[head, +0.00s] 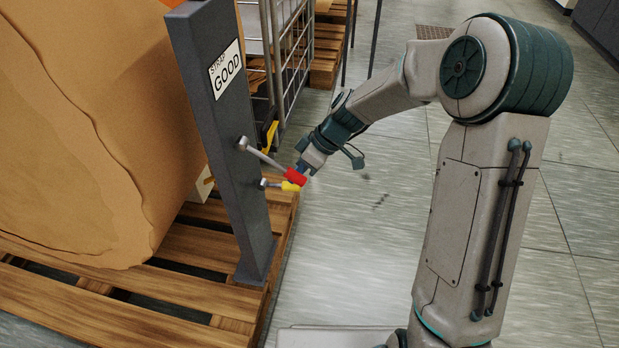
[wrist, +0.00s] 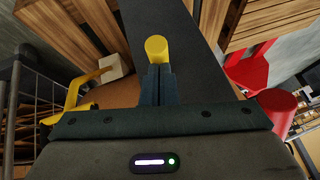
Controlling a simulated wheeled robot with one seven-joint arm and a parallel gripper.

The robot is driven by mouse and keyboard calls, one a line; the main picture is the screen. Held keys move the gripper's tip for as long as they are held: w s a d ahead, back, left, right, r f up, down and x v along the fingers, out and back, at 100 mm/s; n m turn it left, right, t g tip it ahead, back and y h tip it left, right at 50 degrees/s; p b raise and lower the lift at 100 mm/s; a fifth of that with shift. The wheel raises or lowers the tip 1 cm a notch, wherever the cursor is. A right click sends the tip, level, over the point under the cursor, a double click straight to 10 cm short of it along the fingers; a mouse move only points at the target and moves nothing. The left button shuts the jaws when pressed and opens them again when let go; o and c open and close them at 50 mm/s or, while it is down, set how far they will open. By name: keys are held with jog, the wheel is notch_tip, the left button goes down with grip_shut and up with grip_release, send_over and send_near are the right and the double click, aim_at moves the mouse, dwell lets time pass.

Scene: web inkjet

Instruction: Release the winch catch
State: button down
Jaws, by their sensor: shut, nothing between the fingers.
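A dark upright post (head: 222,150) carries two short levers. The upper lever has a silver shaft (head: 262,157) and a red grip (head: 296,177). The lower lever has a yellow tip (head: 289,186). I cannot tell from a label which one is the winch catch. My gripper (head: 303,170) is at the lever ends, and its fingertips are partly hidden behind the red grip in the head view. In the wrist view my fingers (wrist: 156,72) are together and empty. The yellow tip (wrist: 157,47) lies just past them, and contact is unclear. A red cylinder (wrist: 275,103) is close on the right.
A label (head: 225,70) on the post reads "STRAP GOOD". A large brown wrapped load (head: 90,130) sits on a wooden pallet (head: 130,295) left of the post. A wire cage (head: 290,50) stands behind.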

notch_tip(320, 180, down, 7)
jog(key=d+b, duration=0.1)
jog(key=b, duration=0.3)
jog(key=shift+d+r, duration=0.15)
jog(key=shift+s, duration=0.25)
dwell(0.4)
jog(key=w+d+r+p, duration=0.1)
jog(key=d+r+p, duration=0.5)
jog(key=d, duration=0.5)
jog(key=shift+w+d+r, duration=0.15)
jog(key=shift+d, duration=0.2)
jog(key=shift+r, duration=0.1)
